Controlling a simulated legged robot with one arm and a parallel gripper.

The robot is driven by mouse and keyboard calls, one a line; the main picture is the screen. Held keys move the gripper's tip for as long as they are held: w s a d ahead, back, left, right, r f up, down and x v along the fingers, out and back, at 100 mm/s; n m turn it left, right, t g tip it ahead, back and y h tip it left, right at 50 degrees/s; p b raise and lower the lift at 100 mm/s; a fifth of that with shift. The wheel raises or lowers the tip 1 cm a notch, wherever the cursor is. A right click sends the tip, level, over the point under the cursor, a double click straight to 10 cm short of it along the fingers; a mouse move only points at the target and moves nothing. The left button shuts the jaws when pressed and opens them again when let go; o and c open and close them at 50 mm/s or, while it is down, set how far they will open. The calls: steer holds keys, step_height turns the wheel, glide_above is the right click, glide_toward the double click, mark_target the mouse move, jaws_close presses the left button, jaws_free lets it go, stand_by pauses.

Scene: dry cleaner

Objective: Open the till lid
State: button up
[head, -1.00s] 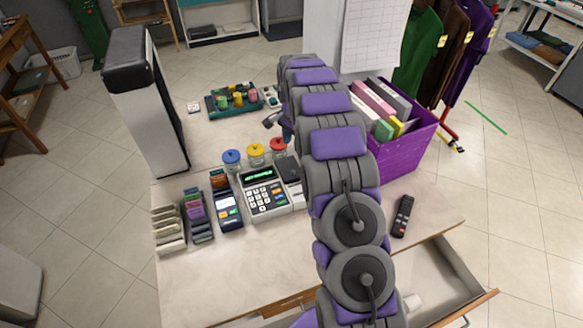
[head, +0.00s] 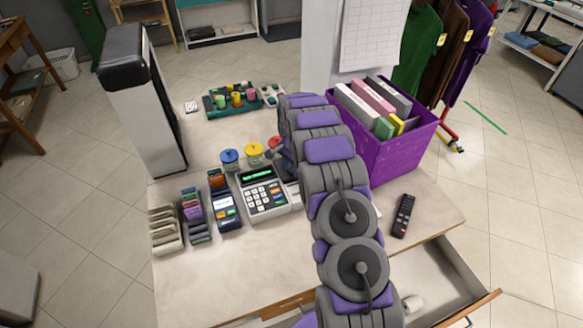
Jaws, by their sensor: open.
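The till (head: 266,203) is a white machine with a keypad and a green-lit display, standing on the counter left of my arm. Its right side is partly hidden by my arm, with a dark part just showing there. I cannot make out which part is the lid or how it stands. My gripper (head: 272,154) shows only as a small dark shape at the arm's far end, behind the till and near the red-lidded jar (head: 274,143). It is open, and no held object shows.
Blue-lidded (head: 229,158) and yellow-lidded (head: 254,150) jars stand behind the till. A card terminal (head: 226,208) is at its left. A purple crate (head: 402,150) of folders and a remote (head: 403,216) lie to the right. A drawer (head: 470,318) is open at front right.

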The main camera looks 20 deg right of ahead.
jaws_close()
stand_by(0.3)
stand_by(0.3)
